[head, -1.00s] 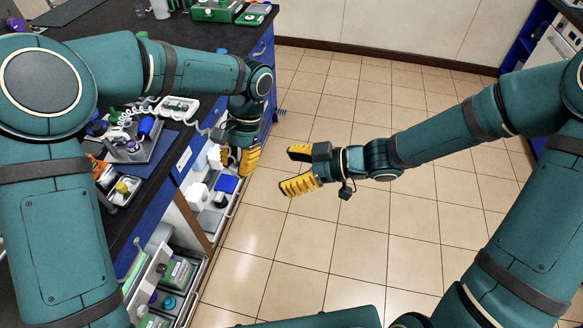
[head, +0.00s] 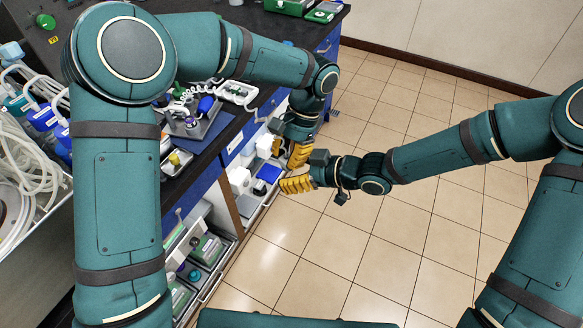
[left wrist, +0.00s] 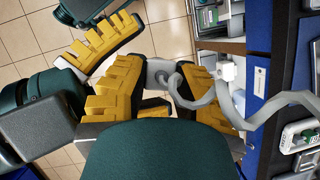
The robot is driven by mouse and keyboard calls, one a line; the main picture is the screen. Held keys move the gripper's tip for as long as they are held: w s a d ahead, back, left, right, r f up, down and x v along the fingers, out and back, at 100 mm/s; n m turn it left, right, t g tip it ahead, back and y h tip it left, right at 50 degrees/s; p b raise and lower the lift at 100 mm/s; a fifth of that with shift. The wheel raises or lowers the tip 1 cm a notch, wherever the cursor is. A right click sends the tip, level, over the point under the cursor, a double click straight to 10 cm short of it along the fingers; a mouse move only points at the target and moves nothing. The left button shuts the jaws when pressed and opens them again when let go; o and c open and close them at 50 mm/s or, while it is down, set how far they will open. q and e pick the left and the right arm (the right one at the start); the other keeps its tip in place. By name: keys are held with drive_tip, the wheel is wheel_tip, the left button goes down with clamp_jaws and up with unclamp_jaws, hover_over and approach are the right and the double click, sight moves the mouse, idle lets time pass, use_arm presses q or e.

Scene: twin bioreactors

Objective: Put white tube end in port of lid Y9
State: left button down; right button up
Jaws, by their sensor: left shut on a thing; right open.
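My left gripper (left wrist: 164,78) is shut on the end of a whitish tube (left wrist: 203,102). The tube's grey ringed end shows between the yellow fingers in the left wrist view, and the tube curls away to the right. In the head view my left gripper (head: 283,148) hangs beside the bench front, and the tube end in it cannot be made out. My right gripper (head: 288,174) is open, its yellow fingers spread toward the left gripper and very close to it; I cannot tell whether they touch. I cannot read a lid marked Y9 in either view.
The dark bench top (head: 180,205) holds a grey tray (head: 207,130) of small parts. Blue-capped bottles (head: 43,118) with white tubing stand at far left. Open drawers (head: 208,268) of boxes jut out below the bench. The tiled floor (head: 345,250) at right is clear.

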drive_tip(key=shift+a+f, duration=0.1)
drive_tip(key=shift+a, duration=0.1)
clamp_jaws()
use_arm(q)
drive_tip(key=c, duration=0.8)
unclamp_jaws()
